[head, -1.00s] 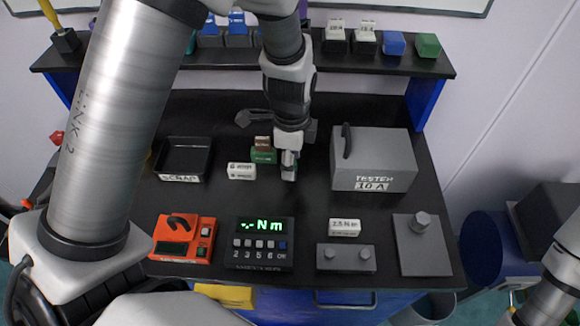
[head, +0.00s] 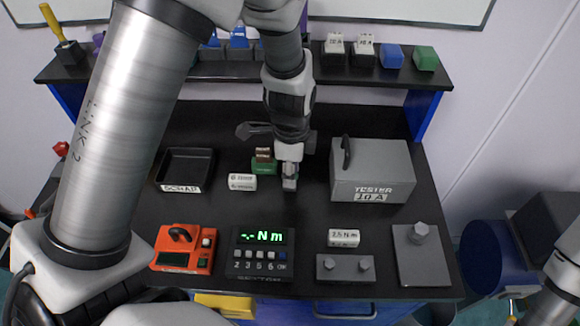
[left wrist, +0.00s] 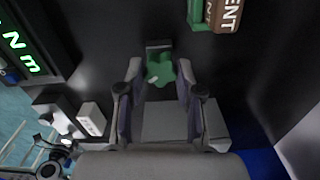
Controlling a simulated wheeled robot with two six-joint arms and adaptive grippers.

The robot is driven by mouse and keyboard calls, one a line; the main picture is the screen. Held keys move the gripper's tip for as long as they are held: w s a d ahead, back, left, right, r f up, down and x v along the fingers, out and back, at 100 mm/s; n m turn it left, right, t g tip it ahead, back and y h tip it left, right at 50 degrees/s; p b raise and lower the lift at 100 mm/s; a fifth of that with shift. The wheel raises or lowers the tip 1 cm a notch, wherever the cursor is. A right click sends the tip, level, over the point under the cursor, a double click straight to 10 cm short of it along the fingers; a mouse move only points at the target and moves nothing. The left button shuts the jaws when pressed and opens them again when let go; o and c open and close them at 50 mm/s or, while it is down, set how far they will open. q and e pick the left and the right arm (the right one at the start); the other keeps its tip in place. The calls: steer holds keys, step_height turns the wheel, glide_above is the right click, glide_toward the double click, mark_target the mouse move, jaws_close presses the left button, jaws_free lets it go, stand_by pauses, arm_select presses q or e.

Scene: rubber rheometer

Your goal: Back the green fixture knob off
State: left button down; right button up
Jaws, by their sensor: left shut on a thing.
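The green knob (left wrist: 161,69) is a lobed star shape in the left wrist view, between the two fingers of my left gripper (left wrist: 160,80). The fingers are shut on it from both sides. In the head view my left gripper (head: 290,166) points down at the middle of the black bench. A small grey fixture block (head: 290,183) shows just below it. The knob itself is hidden by the gripper there. My right gripper is out of view.
A green block with a brown labelled top (head: 263,161) and a white labelled block (head: 242,182) stand close left of the gripper. The grey tester (head: 372,183) stands to the right, the scrap tray (head: 183,187) to the left. A torque display (head: 262,254) is in front.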

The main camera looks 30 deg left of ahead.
arm_select(q)
steer(key=shift+f, duration=0.1)
steer(key=n+p, duration=0.2)
steer(key=n, duration=0.1)
steer(key=shift+r, duration=0.4)
steer(key=shift+f+n+p, duration=0.2)
steer(key=shift+n+p, duration=0.2)
steer(key=shift+n, duration=0.4)
steer(key=shift+f, duration=0.2)
steer(key=shift+r+n+p, duration=0.25)
steer(key=shift+n+p, duration=0.05)
steer(key=shift+n, duration=0.2)
steer(key=c, duration=0.9)
jaws_free()
steer(key=shift+f, duration=0.25)
steer(key=shift+o, duration=0.3)
steer(key=shift+w, duration=0.1)
steer(key=shift+r, duration=0.1)
